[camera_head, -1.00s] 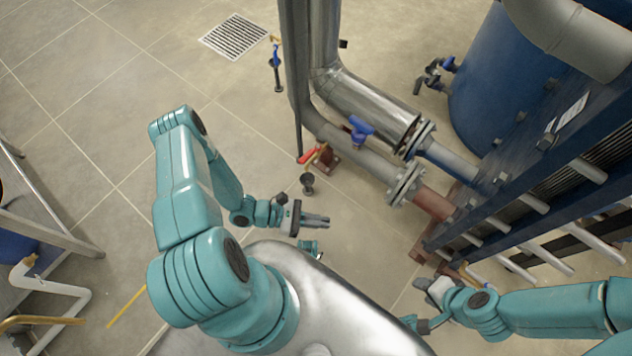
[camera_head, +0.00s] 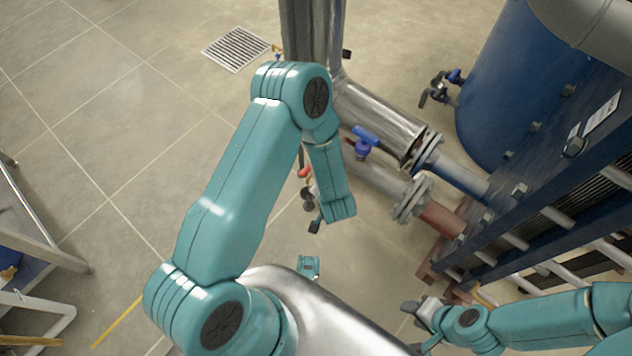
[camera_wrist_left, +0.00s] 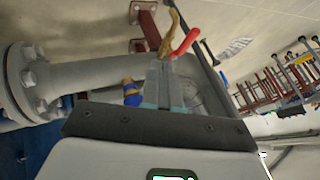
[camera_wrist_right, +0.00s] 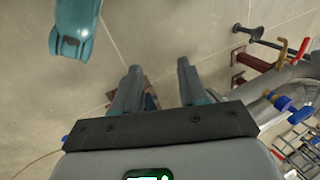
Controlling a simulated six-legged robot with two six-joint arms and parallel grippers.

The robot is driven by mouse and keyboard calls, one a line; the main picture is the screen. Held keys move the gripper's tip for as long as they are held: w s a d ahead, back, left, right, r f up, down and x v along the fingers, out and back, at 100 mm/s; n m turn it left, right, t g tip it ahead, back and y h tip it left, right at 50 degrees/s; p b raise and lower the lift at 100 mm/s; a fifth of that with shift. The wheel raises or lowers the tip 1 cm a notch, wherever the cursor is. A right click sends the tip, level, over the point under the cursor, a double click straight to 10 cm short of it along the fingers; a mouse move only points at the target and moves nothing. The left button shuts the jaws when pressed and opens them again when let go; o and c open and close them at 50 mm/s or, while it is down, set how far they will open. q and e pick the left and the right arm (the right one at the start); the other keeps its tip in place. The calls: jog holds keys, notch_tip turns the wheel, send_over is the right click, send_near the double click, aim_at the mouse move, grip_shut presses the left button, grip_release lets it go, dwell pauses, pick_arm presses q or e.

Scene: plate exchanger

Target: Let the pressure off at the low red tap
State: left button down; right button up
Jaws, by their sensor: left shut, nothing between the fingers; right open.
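The low red tap shows in the head view as a red handle (camera_head: 305,172), partly hidden behind my left arm. In the left wrist view its red handle (camera_wrist_left: 186,42) slants up to the right from a brass body (camera_wrist_left: 166,45). My left gripper (camera_wrist_left: 167,66) is shut and empty, its tips just below the handle in that picture; I cannot tell whether they touch. The left arm hides it in the head view. My right gripper (camera_head: 412,307) is open and empty, well away from the tap; its spread fingers show in the right wrist view (camera_wrist_right: 157,78).
A dark drain funnel (camera_head: 308,197) stands on the floor near the tap. A blue-handled valve (camera_head: 364,139) sits on the flanged pipe (camera_head: 380,183). The blue plate exchanger (camera_head: 550,175) fills the right side. Open floor lies left, with a floor grate (camera_head: 235,48).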

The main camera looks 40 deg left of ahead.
pick_arm(q)
jog(key=w+a+f+b, duration=0.4)
jog(key=a+f+b, duration=0.1)
jog(key=a+f, duration=0.2)
jog(key=shift+w+a+f, duration=0.25)
jog(key=shift+w+a, duration=0.05)
jog(key=shift+a, duration=0.05)
jog(key=shift+a, duration=0.1)
